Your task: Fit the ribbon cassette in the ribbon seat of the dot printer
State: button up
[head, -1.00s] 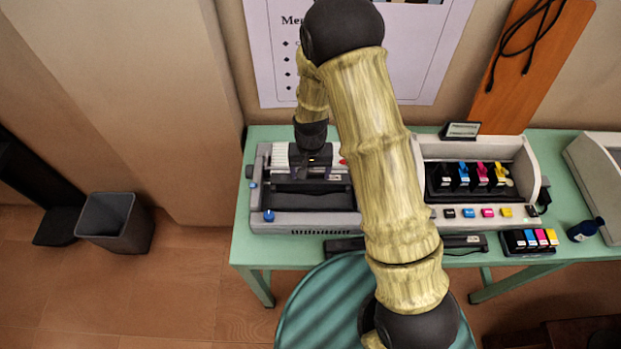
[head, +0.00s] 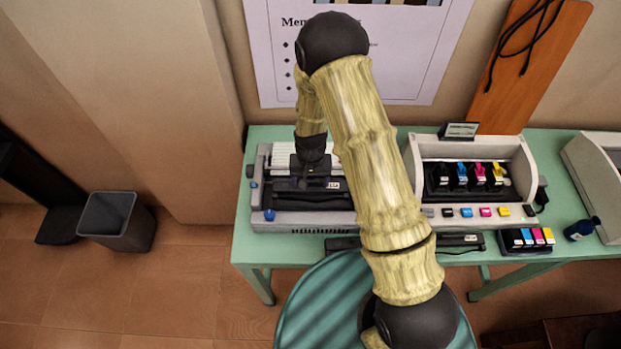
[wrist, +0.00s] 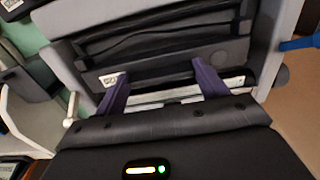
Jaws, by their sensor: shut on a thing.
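The dot printer (head: 285,219) is the grey machine at the left end of the green table, with blue knobs on its left side. Its open bay shows in the head view and, close up, in the wrist view (wrist: 262,75). The ribbon cassette (head: 332,196) is long and black with a small white label, and lies along the bay. It also shows in the wrist view (wrist: 150,77). My gripper (head: 312,178) is over the bay, its purple fingers (wrist: 160,75) shut on the cassette. I cannot tell whether the cassette is fully down in the seat.
An ink printer (head: 530,160) with coloured cartridges stands right of the dot printer. A long black bar (head: 460,242) lies at the table's front edge. A cartridge tray (head: 527,240) and a dark bottle (head: 582,229) are at the front right.

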jog(key=shift+f+b, duration=0.3)
jog(key=shift+f, duration=0.1)
jog(key=shift+f, duration=0.2)
jog(key=o, duration=1.1)
jog(key=shift+r, duration=0.15)
